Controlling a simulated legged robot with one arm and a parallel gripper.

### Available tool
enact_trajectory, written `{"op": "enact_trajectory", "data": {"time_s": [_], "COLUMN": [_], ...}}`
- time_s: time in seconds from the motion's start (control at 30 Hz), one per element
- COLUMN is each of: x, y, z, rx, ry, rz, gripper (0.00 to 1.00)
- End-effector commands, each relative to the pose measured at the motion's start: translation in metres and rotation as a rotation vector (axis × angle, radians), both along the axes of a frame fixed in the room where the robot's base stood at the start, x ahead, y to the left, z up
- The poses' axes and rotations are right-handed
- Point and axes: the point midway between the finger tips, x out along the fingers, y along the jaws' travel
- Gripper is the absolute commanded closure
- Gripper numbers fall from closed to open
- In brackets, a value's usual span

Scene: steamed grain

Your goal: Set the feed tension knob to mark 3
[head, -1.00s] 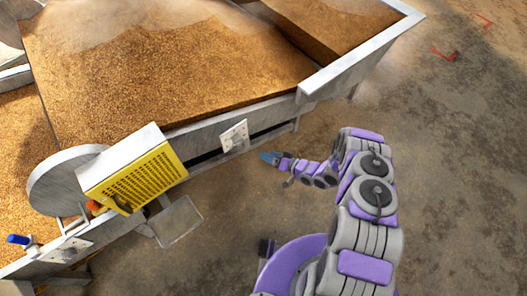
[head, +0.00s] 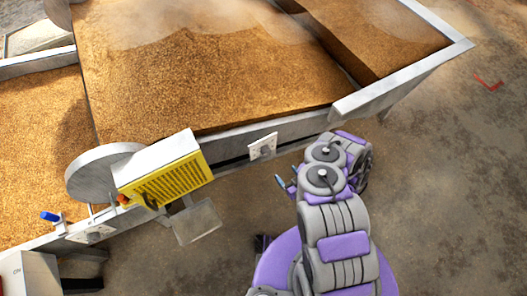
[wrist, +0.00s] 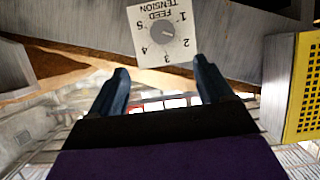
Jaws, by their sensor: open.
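The feed tension plate (wrist: 184,47) is a white square panel, upside down in the wrist view, with marks 1 to 5 around a grey round knob (wrist: 163,32). I cannot make out which mark the knob points to. In the head view the plate (head: 254,154) is on the side rail of the grain machine, with the knob small on it. My gripper (wrist: 163,82) is open and empty. In the wrist view its two dark blue fingers are apart, below the plate and not around the knob. In the head view only a blue fingertip (head: 280,181) shows clearly; my arm hides the rest.
A yellow perforated guard (head: 172,182) projects from the rail left of the plate; its edge (wrist: 304,88) shows at right in the wrist view. A blue-handled lever (head: 50,217) is farther left. Grain beds (head: 200,75) lie behind the rail. Floor (head: 440,190) is clear at right.

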Motion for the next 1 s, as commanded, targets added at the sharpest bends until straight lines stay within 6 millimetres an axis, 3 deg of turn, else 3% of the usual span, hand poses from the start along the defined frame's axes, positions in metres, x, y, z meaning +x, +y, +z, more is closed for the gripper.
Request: {"op": "enact_trajectory", "data": {"time_s": [0.17,0.7,1.0], "x": [0.017,0.099,0.127], "y": [0.016,0.069,0.087], "z": [-0.01,-0.052,-0.064], "rx": [-0.001,0.004,0.002], "ry": [-0.002,-0.004,-0.002], "rz": [0.01,0.005,0.003], "gripper": [0.2,0.2,0.2]}}
